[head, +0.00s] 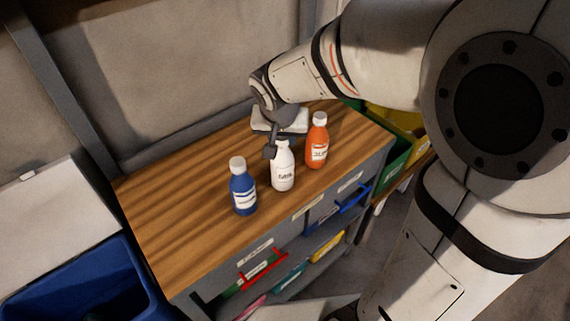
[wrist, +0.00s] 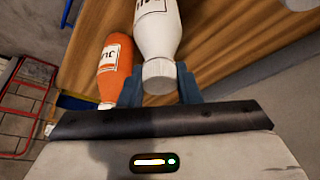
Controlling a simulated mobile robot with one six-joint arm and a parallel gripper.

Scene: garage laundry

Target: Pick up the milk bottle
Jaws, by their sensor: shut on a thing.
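The white milk bottle (head: 283,172) stands on the wooden worktop, between a blue bottle and an orange juice bottle. In the wrist view the milk bottle (wrist: 158,32) has its white cap toward me, between my two fingers. My gripper (head: 274,148) reaches down from above and is shut on the bottle's top; it also shows in the wrist view (wrist: 160,84). The bottle looks upright. I cannot tell whether its base touches the worktop.
The orange juice bottle (head: 317,142) stands close on the right and the blue bottle (head: 243,188) on the left. The wooden worktop (head: 180,200) is clear at left. Drawers and a red handle (head: 263,270) are below its front edge. A blue bin (head: 90,285) stands at lower left.

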